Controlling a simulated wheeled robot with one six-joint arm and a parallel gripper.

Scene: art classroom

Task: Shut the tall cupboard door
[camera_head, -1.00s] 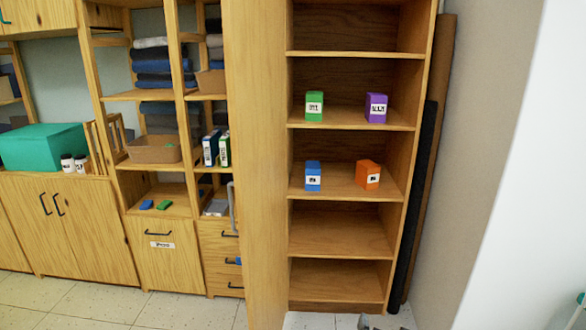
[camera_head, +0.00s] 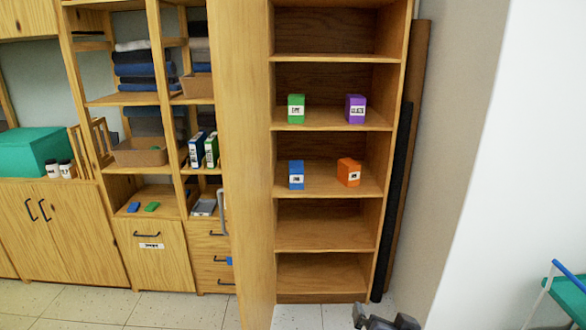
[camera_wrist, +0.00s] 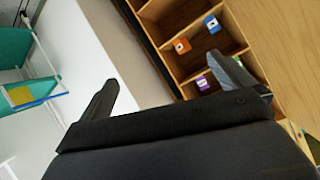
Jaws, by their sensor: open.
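The tall cupboard (camera_head: 325,234) stands open in the head view, its shelves in plain sight. Its tall wooden door (camera_head: 247,150) stands swung out at the left side, seen nearly edge-on. A grey vertical bar handle (camera_head: 222,208) shows past the door's left edge. My gripper (camera_head: 386,320) is at the bottom of the head view, low in front of the cupboard's right side and apart from the door. In the wrist view my gripper (camera_wrist: 165,72) is open, with nothing between its fingers. The tilted wrist view shows cupboard shelves and a broad wooden panel (camera_wrist: 276,40), probably the door.
Green (camera_head: 296,108), purple (camera_head: 355,109), blue (camera_head: 296,174) and orange (camera_head: 349,171) boxes stand on the cupboard shelves. Dark and brown rolls (camera_head: 393,200) lean between cupboard and wall. Open shelving stands left. A blue-and-green chair or stand (camera_head: 566,290) is lower right. Tiled floor shows below.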

